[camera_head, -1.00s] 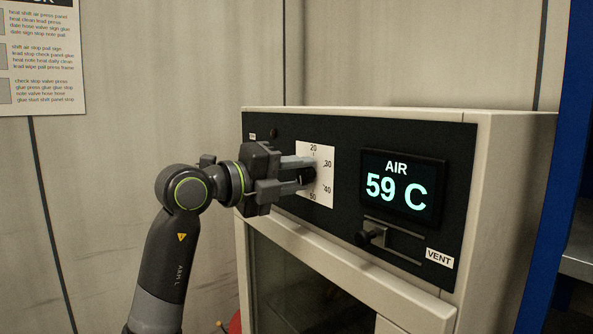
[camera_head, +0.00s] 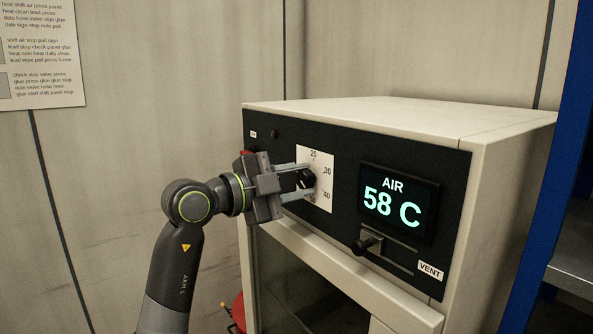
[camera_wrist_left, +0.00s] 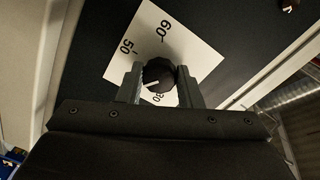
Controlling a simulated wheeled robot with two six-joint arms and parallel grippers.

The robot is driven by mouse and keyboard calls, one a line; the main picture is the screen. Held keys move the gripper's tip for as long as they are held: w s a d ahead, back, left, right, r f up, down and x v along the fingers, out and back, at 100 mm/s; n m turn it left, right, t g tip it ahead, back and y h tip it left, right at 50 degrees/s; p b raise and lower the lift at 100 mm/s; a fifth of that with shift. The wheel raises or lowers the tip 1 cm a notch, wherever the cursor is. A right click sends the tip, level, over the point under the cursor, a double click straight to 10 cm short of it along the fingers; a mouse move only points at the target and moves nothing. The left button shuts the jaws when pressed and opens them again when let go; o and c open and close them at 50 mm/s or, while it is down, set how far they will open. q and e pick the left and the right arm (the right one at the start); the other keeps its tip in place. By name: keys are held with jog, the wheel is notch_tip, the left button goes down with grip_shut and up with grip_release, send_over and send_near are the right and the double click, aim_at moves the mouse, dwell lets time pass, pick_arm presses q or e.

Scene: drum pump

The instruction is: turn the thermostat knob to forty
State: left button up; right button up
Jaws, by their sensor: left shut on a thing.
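The thermostat knob (camera_head: 306,179) is small, round and black, on a white dial plate (camera_head: 322,195) on the cabinet's black panel. The plate reads 20, 30, 40 and 50 in the head view. My left gripper (camera_head: 300,180) reaches in from the left and is shut on the knob. In the left wrist view the knob (camera_wrist_left: 158,75) sits between the two fingers (camera_wrist_left: 160,80). Its white mark points toward the left finger, between the visible 50 and 30; the 40 is hidden there. My right gripper is not in view.
The air display (camera_head: 393,202) reads 58 C. Below it is a vent slider (camera_head: 367,243) with a black knob, left of the VENT label (camera_head: 431,271). A blue post (camera_head: 553,170) and a shelf (camera_head: 575,255) stand at the right. A red object (camera_head: 238,312) shows low beside the cabinet.

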pick_arm(q)
jog(key=shift+n, duration=0.4)
jog(key=o, duration=1)
jog(key=shift+f+b+v, duration=0.2)
jog(key=shift+b+v, duration=2.6)
jog(key=shift+v, duration=5.9)
